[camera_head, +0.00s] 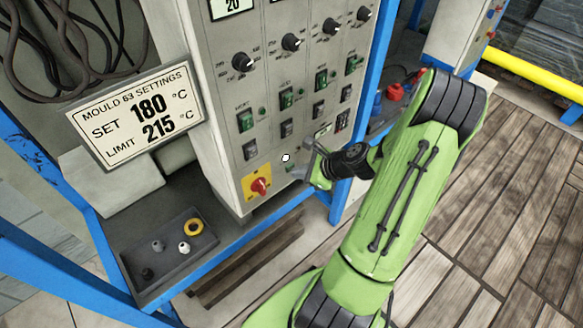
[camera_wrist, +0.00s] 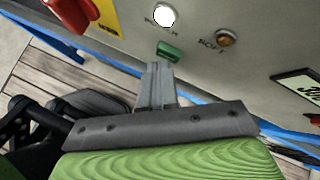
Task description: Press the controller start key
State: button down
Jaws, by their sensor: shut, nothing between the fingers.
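The controller (camera_head: 215,110) is a tall grey panel with rows of dark knobs and green rocker switches. Near its lower edge a small green key, probably the start key, shows in the wrist view (camera_wrist: 171,50), below a lit white lamp (camera_wrist: 164,15). My gripper (camera_head: 298,172) is shut and empty at this lower part of the panel. In the wrist view its fingertips (camera_wrist: 159,68) point at the green key and cover part of its lower edge. I cannot tell whether they touch it.
A red rotary switch on a yellow plate (camera_head: 259,187) sits left of my gripper. An amber lamp (camera_wrist: 227,38) is right of the key in the wrist view. A grey tray (camera_head: 150,262) with small parts and a settings sign (camera_head: 136,117) stand left. Blue frame posts flank the panel.

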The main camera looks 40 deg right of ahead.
dwell(0.4)
jog(key=shift+s, duration=0.65)
jog(key=s, duration=0.5)
jog(key=shift+d+p, duration=0.1)
jog(key=shift+p, duration=0.25)
dwell(0.4)
